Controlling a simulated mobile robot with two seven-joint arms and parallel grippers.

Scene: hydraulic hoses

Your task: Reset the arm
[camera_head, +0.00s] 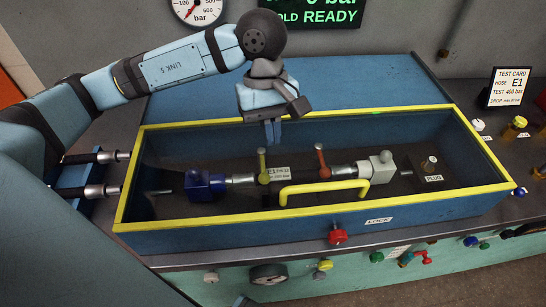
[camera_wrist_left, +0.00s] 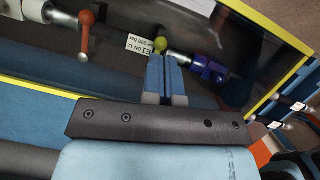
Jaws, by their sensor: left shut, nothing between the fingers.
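My left arm comes in from the left in the head view. Its gripper (camera_head: 273,132) is shut and empty, pointing down over the back part of the yellow-rimmed test box (camera_head: 150,228). In the left wrist view the two blue fingers (camera_wrist_left: 167,75) are pressed together, with nothing between them. My right gripper is not in view. Under the clear lid lies a hose assembly with a label (camera_head: 279,174), a blue block (camera_head: 204,185) at its left end and a grey block (camera_head: 382,168) at its right end.
A yellow handle (camera_head: 325,187) crosses the lid's front. A red knob (camera_head: 338,234) sits on the box front by the LOCK label. A test card (camera_head: 508,88) stands at right. A pressure gauge (camera_head: 198,8) and a green display (camera_head: 315,14) are behind the arm.

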